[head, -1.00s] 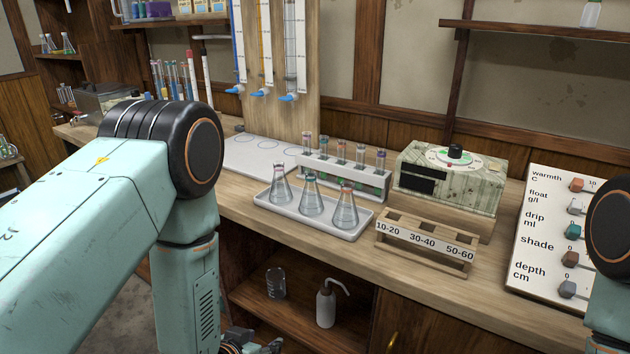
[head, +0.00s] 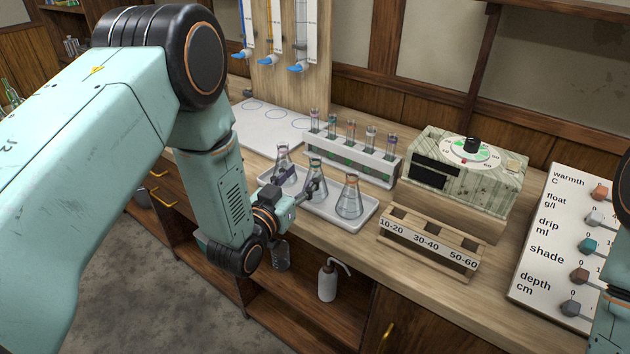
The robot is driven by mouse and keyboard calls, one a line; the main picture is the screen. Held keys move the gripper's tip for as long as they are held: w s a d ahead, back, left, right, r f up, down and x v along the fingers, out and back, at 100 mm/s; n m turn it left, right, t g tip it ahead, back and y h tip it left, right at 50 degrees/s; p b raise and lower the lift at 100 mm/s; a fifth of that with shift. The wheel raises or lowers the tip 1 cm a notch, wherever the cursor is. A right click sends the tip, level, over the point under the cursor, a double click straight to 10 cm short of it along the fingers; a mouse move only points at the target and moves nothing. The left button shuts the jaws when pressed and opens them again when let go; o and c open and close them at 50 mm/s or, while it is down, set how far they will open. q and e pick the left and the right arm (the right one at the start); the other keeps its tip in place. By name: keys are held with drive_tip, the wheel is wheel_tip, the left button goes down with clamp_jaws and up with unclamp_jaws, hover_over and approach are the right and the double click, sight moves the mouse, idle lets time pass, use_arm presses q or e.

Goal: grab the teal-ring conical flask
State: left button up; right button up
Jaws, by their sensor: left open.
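The teal-ring conical flask (head: 316,171) stands upright in the middle of three flasks on a white tray (head: 350,226). A flask with a pinkish ring (head: 283,157) is to its left and one with an orange ring (head: 350,198) to its right. My left gripper (head: 302,182) is open at the tray's front left, its fingers reaching over the tray at the teal-ring flask. The fingers hide part of the teal-ring flask and the pinkish one; I cannot tell whether they touch. My right gripper is not in view.
A tube rack (head: 345,161) stands right behind the tray. A labelled wooden rack (head: 428,245) sits close to its right, with a dial box (head: 465,175) behind. A wash bottle (head: 328,282) stands on the shelf below. A white board (head: 260,124) lies at the back left.

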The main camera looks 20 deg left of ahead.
sight(313, 167)
use_arm(q)
drive_tip(key=shift+w+d+r, duration=0.1)
drive_tip(key=shift+w+d, duration=0.15)
drive_tip(key=shift+w, duration=0.15)
drive_tip(key=w, duration=0.2)
drive_tip(key=w+d, duration=0.1)
drive_tip(key=w, duration=0.1)
drive_tip(key=shift+w+d, duration=0.1)
drive_tip(key=shift+w, duration=0.55)
drive_tip(key=shift+s+d+r, duration=0.1)
drive_tip(key=shift+d, duration=0.05)
drive_tip(key=shift+c, duration=0.3)
drive_tip(key=shift+a, duration=0.2)
drive_tip(key=c, duration=0.5)
drive_tip(key=shift+d, duration=0.15)
clamp_jaws()
